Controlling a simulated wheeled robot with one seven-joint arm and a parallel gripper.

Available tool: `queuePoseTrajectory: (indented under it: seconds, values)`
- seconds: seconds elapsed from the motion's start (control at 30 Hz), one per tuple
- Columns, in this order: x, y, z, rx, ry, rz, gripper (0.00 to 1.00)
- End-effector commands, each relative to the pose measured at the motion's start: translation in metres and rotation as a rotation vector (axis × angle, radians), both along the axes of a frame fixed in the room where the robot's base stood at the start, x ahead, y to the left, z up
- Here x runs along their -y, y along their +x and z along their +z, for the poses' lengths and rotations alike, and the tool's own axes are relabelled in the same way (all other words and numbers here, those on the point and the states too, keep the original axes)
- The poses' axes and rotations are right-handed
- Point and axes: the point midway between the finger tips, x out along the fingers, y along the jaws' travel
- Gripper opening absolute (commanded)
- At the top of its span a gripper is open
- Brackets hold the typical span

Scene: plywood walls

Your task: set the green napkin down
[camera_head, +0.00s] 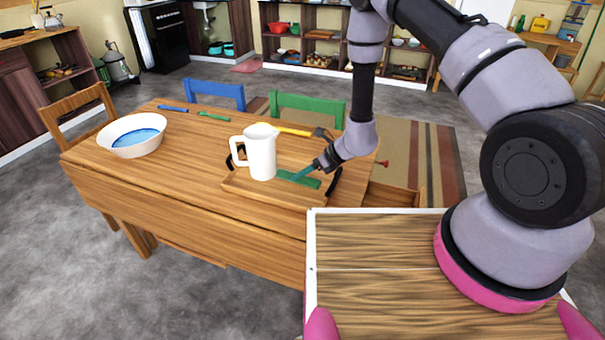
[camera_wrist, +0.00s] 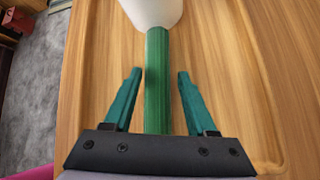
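The green napkin (camera_wrist: 157,80) looks like a narrow green strip or roll on the wooden tray (camera_head: 270,197). In the head view the napkin (camera_head: 310,183) lies just right of the white jug (camera_head: 262,155). In the wrist view its far end meets or passes behind the jug (camera_wrist: 152,10); which one I cannot tell. My gripper (camera_wrist: 159,76) is open, with a teal finger on each side of the napkin and a visible gap on both sides. In the head view my gripper (camera_head: 301,173) is low over the tray, partly covering the napkin.
The tray has dark handles and rests on the wooden table (camera_head: 190,165). A white bowl with a blue inside (camera_head: 133,135) stands at the left. A yellow-handled tool (camera_head: 290,130) lies behind the jug. Blue (camera_head: 228,93) and green (camera_head: 305,108) chairs stand behind the table.

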Motion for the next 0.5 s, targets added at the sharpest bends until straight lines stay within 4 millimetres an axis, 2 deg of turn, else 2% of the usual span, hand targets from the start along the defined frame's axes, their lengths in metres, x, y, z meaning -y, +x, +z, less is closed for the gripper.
queuePoseTrajectory:
  seconds: [0.27, 0.5]
  values:
    - [0.006, 0.000, 0.006, 0.001, 0.000, -0.002, 0.57]
    - [0.039, -0.008, 0.038, 0.002, 0.000, -0.004, 0.57]
